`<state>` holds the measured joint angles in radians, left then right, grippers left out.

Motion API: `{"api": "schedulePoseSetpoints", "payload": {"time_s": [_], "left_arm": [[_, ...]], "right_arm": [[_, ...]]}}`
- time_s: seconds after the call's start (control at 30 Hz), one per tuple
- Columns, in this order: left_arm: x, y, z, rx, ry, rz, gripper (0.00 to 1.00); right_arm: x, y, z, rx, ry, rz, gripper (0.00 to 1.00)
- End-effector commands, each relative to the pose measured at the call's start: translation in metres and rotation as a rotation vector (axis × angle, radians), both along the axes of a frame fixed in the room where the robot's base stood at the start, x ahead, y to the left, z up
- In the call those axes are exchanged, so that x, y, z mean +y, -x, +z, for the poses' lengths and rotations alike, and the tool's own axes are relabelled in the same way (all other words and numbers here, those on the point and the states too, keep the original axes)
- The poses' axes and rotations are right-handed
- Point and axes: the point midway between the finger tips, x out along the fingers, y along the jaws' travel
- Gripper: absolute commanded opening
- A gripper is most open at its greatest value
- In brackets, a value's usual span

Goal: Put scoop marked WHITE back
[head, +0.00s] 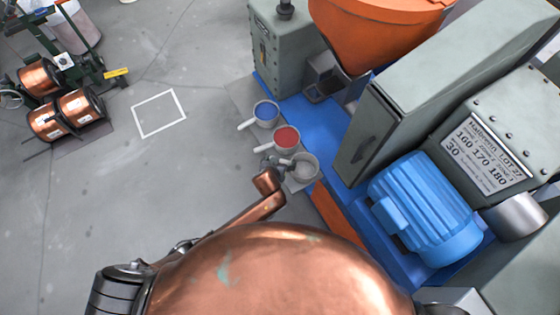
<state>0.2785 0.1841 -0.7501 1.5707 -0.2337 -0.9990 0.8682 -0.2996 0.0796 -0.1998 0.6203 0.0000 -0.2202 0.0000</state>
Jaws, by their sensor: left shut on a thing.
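The scoop with the pale, whitish inside (306,168) is in the middle of the head view, at the near end of a row of three scoops. My left gripper (283,163) comes in from its left and is shut on it at the handle side. The fingers hide most of its handle. I cannot tell whether the scoop rests on the surface below or is held a little above it. My right gripper is not in view.
A red scoop (287,138) and a blue scoop (265,112) stand just beyond, handles pointing left. A machine with a blue base (338,134), orange hopper (375,30) and blue motor (424,208) fills the right. Copper spools (80,107) stand far left. Open floor lies between.

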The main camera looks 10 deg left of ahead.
Motion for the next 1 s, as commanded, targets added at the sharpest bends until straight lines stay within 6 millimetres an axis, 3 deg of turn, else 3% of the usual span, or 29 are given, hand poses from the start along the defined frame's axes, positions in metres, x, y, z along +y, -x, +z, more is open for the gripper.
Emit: {"api": "schedulePoseSetpoints", "payload": {"time_s": [0.17, 0.2, 0.43, 0.77, 1.0], "left_arm": [[-0.001, 0.000, -0.002, -0.001, 0.002, 0.000, 0.16], [-0.001, 0.000, -0.002, 0.000, 0.001, 0.000, 0.73], [0.000, 0.000, -0.002, 0.000, 0.000, 0.000, 0.89], [0.000, 0.000, 0.001, -0.001, -0.001, -0.001, 0.89], [0.004, 0.021, 0.030, -0.003, 0.002, 0.000, 0.89]], "right_arm": [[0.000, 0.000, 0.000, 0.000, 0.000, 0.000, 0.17], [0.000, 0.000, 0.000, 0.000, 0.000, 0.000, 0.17], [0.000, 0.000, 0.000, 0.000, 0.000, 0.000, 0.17], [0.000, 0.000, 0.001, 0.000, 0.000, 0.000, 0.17], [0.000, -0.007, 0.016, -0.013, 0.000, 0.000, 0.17]]}}
